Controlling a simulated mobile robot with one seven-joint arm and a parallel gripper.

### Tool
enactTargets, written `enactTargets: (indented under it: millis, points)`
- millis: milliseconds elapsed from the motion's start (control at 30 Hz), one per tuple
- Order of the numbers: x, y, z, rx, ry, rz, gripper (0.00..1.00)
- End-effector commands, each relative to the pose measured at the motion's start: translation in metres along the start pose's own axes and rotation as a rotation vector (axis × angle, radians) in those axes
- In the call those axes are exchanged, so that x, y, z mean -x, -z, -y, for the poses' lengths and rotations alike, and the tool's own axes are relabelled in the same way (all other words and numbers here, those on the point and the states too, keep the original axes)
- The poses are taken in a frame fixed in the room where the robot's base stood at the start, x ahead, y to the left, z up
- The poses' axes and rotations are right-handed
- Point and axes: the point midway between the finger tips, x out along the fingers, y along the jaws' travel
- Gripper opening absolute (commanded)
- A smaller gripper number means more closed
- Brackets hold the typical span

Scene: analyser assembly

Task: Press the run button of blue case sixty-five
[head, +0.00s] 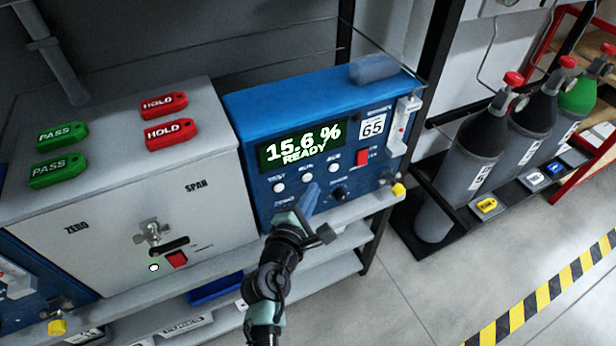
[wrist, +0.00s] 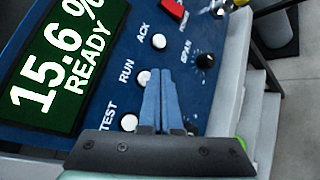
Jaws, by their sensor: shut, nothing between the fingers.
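Blue case sixty-five (head: 256,101) stands on the shelf, its number label (head: 372,126) at the upper right of its front. Its screen (head: 301,144) reads 15.6 % READY. Below the screen is a row of white buttons: TEST (wrist: 128,122), RUN (wrist: 143,78) and ACK (wrist: 159,41). The RUN button also shows in the head view (head: 306,177). My gripper (wrist: 160,73) is shut and empty, its fingertips close beside the RUN button and partly overlapping it in the wrist view. In the head view the fingertips (head: 311,186) appear just below it. I cannot tell whether they touch.
The SPAN knob (wrist: 205,61) and a red switch (head: 362,158) lie right of the buttons. A grey case (head: 105,215) with PASS and HOLD tags stands left. Gas cylinders (head: 470,150) stand in a rack at right. The floor (head: 430,285) in front is open.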

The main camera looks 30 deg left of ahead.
Motion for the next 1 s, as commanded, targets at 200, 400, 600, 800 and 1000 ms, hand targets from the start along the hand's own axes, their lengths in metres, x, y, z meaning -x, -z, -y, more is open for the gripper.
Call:
enactTargets:
  millis: [200,400,600,800,1000]
  points:
    - [0.0000,0.0000,0.0000,0.000,0.000,0.000,0.00]
    - [0.0000,0.0000,0.0000,0.000,0.000,0.000,0.00]
    - [0.0000,0.0000,-0.0001,0.000,0.000,0.000,0.00]
    - [-0.0019,0.0014,-0.0012,0.000,-0.001,0.000,0.00]
    - [-0.0059,0.0048,-0.0046,0.001,-0.002,-0.001,0.00]
